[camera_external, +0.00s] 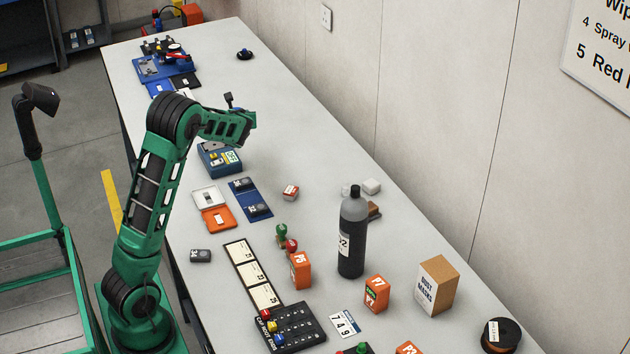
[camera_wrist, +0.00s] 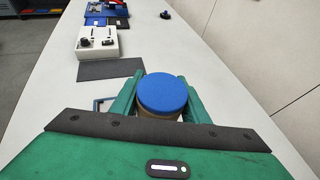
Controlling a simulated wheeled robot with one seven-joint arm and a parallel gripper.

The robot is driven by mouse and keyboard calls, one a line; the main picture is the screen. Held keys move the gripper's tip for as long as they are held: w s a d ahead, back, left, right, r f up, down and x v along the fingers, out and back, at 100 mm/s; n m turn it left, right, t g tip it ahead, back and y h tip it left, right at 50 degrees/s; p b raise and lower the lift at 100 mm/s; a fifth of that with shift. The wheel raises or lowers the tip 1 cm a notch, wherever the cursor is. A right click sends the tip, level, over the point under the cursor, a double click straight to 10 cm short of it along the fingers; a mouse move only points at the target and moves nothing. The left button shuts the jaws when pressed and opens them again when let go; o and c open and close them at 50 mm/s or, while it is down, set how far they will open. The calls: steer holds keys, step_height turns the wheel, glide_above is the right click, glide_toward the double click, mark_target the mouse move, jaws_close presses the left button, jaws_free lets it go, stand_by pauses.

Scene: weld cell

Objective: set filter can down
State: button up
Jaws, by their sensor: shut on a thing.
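The filter can (camera_wrist: 162,92) has a round blue top and a tan side below it. It sits between the two green fingers of my gripper (camera_wrist: 161,105) in the wrist view, and the gripper is shut on it. The can's lower part is hidden, so I cannot tell whether its base touches the table. In the external view my arm's end is over the far half of the bench (camera_external: 330,143), and the can is not seen there.
A dark grey mat (camera_wrist: 110,69) lies ahead and left of the can, with a white box with black knobs (camera_wrist: 97,42) beyond it. A blue device (camera_external: 220,160) stands near my arm. A dark bottle (camera_external: 352,240) stands nearer the camera. Bench by the wall is mostly clear.

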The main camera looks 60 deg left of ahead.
steer(key=w+f, duration=0.3)
steer(key=w+d+f, duration=0.1)
steer(key=w+f, duration=0.1)
steer(key=f, duration=0.2)
steer(key=w+d+f, duration=0.1)
steer(key=w+f, duration=0.2)
steer(key=shift+w+d+f, duration=0.1)
steer(key=shift+w+f, duration=0.2)
steer(key=shift+f, duration=0.1)
steer(key=o, duration=1.1)
steer(key=shift+f, duration=0.1)
steer(key=v, duration=1.2)
steer(key=shift+w+d, duration=0.1)
steer(key=shift+w, duration=0.1)
